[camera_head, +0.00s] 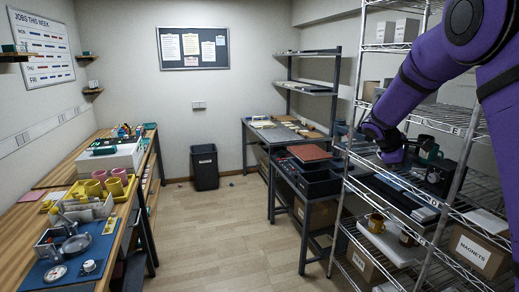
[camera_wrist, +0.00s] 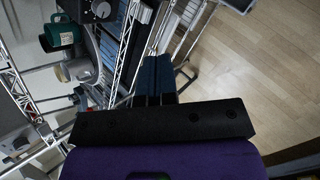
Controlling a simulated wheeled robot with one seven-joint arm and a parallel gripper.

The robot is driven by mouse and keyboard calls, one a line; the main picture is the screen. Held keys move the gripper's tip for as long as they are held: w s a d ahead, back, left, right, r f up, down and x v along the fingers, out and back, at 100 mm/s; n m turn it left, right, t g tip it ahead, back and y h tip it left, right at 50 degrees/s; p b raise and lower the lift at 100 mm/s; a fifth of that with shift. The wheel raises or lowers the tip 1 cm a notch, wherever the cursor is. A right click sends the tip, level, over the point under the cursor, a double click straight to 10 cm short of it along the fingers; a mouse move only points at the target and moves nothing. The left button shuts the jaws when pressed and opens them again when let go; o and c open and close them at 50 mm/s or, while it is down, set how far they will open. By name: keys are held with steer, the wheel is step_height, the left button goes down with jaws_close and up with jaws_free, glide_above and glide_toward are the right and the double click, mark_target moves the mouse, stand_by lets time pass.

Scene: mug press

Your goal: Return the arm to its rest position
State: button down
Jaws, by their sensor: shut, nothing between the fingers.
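My purple arm (camera_head: 440,62) reaches in from the upper right of the head view, its wrist close in front of the wire shelving. In the wrist view, my gripper (camera_wrist: 156,62) has its two dark blue fingers side by side, shut with nothing between them. A teal mug (camera_wrist: 62,34) appears at the upper left of that view, apart from the fingers, next to a dark machine with a dial (camera_wrist: 98,10). In the head view, the fingers are hard to make out against the shelving.
A wooden bench (camera_head: 22,225) runs along the left, with pink mugs in a yellow tray (camera_head: 131,190). A black bin (camera_head: 204,167) stands at the back. The middle floor (camera_head: 215,235) is clear.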

steer(key=s+a+r+m+t+y, duration=0.1)
steer(key=s+a+r+m+y, duration=0.15)
steer(key=s+r, duration=0.55)
steer(key=s+a+r+m+t+y, duration=0.1)
steer(key=s+a+r+m+y, duration=0.2)
steer(key=s, duration=0.9)
steer(key=s+a+m+t+y, duration=0.1)
steer(key=s+a, duration=0.3)
steer(key=s, duration=0.6)
steer(key=s+a+m+t+y, duration=0.1)
steer(key=s+a+m, duration=0.2)
steer(key=s, duration=0.7)
steer(key=shift+s+a+r, duration=0.3)
steer(key=shift+a+r, duration=0.1)
steer(key=shift+a, duration=0.45)
steer(key=shift+y, duration=0.25)
